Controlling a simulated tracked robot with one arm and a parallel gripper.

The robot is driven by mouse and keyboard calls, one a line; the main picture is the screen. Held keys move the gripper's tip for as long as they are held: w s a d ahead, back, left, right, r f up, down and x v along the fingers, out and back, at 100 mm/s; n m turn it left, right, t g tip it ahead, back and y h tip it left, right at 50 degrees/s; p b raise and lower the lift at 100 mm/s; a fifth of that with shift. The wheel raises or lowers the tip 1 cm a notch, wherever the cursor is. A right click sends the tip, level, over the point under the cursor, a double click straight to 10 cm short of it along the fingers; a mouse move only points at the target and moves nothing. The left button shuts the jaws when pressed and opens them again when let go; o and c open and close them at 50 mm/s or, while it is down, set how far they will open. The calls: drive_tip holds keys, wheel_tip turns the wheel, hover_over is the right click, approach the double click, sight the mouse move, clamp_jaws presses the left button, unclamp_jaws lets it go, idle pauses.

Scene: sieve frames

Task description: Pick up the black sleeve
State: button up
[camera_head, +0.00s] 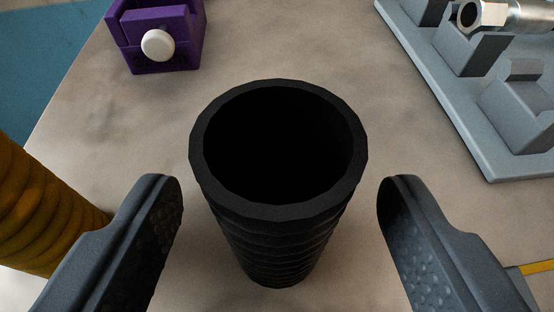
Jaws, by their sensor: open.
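The black sleeve (279,235) stands upright on the grey table in the middle of the view. It is a hollow ribbed tube with a thick rim, and its open top faces me. My gripper (280,190) is open, with one dark padded finger to the left of the sleeve and one to the right. Neither finger appears to touch the sleeve, and there is a gap on each side. The far lower part of the sleeve is hidden behind its rim.
An orange-brown ribbed tube (40,215) is at the left edge, close to my left finger. A purple block (185,45) with a white knob (157,45) sits at the upper left. A grey fixture plate (440,90) holding a metal fitting (500,15) is at the upper right. The table (290,45) between them is clear.

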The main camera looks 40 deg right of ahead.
sight(277, 253)
drive_tip(key=shift+x, duration=1.55)
drive_tip(key=shift+r, duration=0.1)
drive_tip(key=c, duration=1)
drive_tip(key=shift+c, duration=0.2)
